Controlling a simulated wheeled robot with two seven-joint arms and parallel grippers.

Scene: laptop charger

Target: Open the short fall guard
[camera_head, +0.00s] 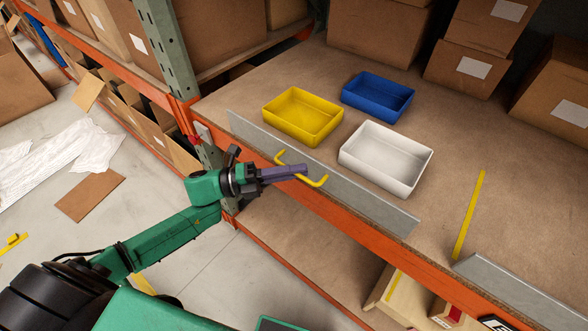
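A grey metal fall guard (365,201) stands upright along the front edge of the shelf, with a yellow handle (316,183) on its outer face. My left gripper (304,170) reaches in from the left, and its purple fingers lie across the middle of the handle, hiding part of it. The fingers look close together; whether they grip the handle or only lie over it cannot be told. A second grey guard (510,291) runs along the edge at the lower right and is cut off by the frame. My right gripper is out of view.
On the shelf (300,75) behind the guard stand a yellow bin (303,131), a blue bin (378,108) and a white bin (385,172). Cardboard boxes (375,50) stand farther back. A green post (165,50) rises left of the guard. A yellow strip (469,215) marks the shelf.

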